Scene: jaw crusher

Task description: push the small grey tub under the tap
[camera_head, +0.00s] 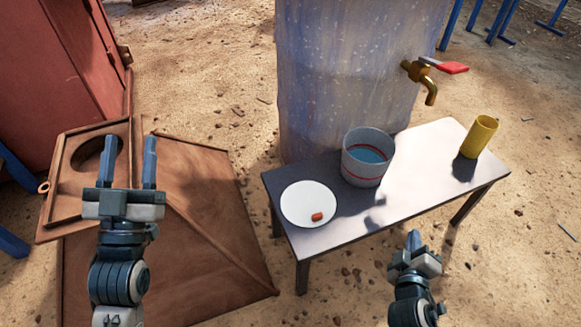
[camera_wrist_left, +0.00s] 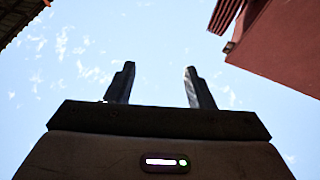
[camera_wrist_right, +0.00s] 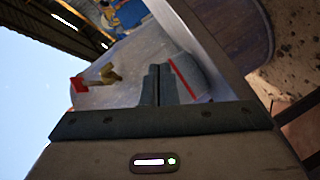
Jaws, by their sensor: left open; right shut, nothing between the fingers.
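The small grey tub (camera_head: 366,168) stands upright on the table (camera_head: 415,180), left of the tap. It has a red band and a bluish inside; it also shows in the right wrist view (camera_wrist_right: 193,75). The brass tap (camera_head: 424,83) with a red handle juts from the big blue-grey drum (camera_head: 350,70); its spout hangs over the table's back edge, right of the tub. My right gripper (camera_head: 414,240) is shut and empty in front of the table, apart from the tub. My left gripper (camera_head: 142,162) is open and empty, left of the table.
A white plate (camera_head: 300,195) with a small orange-red piece (camera_head: 317,216) lies at the table's left end. A yellow cup (camera_head: 478,137) stands at its right end. The tabletop between tub and cup is clear. A brown rusty metal structure (camera_head: 195,200) is at left.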

